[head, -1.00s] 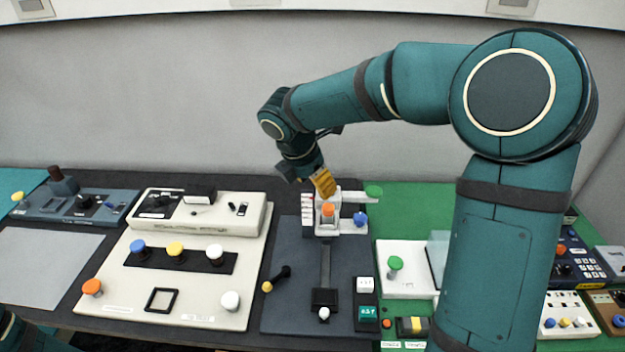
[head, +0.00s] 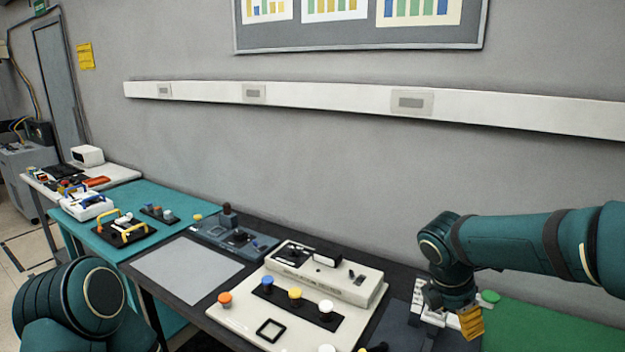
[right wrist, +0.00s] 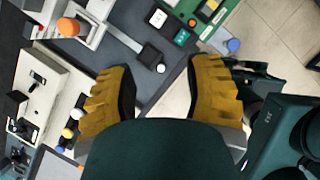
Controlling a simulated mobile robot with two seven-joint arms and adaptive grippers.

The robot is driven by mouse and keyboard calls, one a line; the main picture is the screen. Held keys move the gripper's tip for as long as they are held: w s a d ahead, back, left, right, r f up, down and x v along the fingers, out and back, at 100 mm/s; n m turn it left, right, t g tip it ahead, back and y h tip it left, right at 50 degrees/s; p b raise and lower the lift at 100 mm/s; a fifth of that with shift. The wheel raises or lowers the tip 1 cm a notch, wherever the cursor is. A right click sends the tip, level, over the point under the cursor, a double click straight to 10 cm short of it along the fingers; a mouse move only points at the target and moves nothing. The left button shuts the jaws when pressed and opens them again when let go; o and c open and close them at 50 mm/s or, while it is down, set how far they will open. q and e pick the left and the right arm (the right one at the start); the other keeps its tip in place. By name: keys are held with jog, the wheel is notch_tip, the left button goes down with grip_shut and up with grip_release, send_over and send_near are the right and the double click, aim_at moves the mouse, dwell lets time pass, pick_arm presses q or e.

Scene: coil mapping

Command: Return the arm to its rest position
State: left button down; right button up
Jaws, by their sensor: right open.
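My right gripper (head: 471,322) hangs from the right arm over the bench on the right side of the head view. In the right wrist view its two yellow-padded fingers (right wrist: 160,100) are spread apart with nothing between them. Below it is a dark base plate with a white device that has an orange knob (right wrist: 68,27) and a slide with a black block (right wrist: 151,56). In the head view this white device (head: 421,300) is partly hidden by the gripper. My left arm shows at the lower left of the head view, but its gripper is out of the picture.
A cream panel (head: 238,318) with coloured knobs lies left of the right gripper. A bare grey mat (head: 187,270) is further left. A teal table (head: 165,201) holds yellow-handled items (head: 122,231). A wall with a white rail (head: 340,107) stands behind.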

jog(key=s+a+f+m+y, duration=0.1)
jog(key=a+f+m+y, duration=0.3)
jog(key=f, duration=0.5)
jog(key=s+a+f+m+y, duration=0.1)
jog(key=a+f+m, duration=0.1)
jog(key=a+f, duration=0.6)
pick_arm(q)
jog(key=shift+s+f+b, duration=0.15)
jog(key=shift+f+b, duration=0.75)
pick_arm(e)
jog(key=s+a+f+m+t+y, duration=0.1)
jog(key=s+a+f+m, duration=0.4)
jog(key=s+f+m, duration=0.8)
notch_tip(320, 180, down, 4)
jog(key=m+y, duration=0.1)
jog(key=m, duration=0.2)
jog(key=shift+a+m+y, duration=0.2)
jog(key=shift+m+y, duration=0.1)
jog(key=shift+y, duration=0.1)
pick_arm(q)
jog(key=shift+r, duration=0.1)
pick_arm(e)
jog(key=shift+r, duration=0.2)
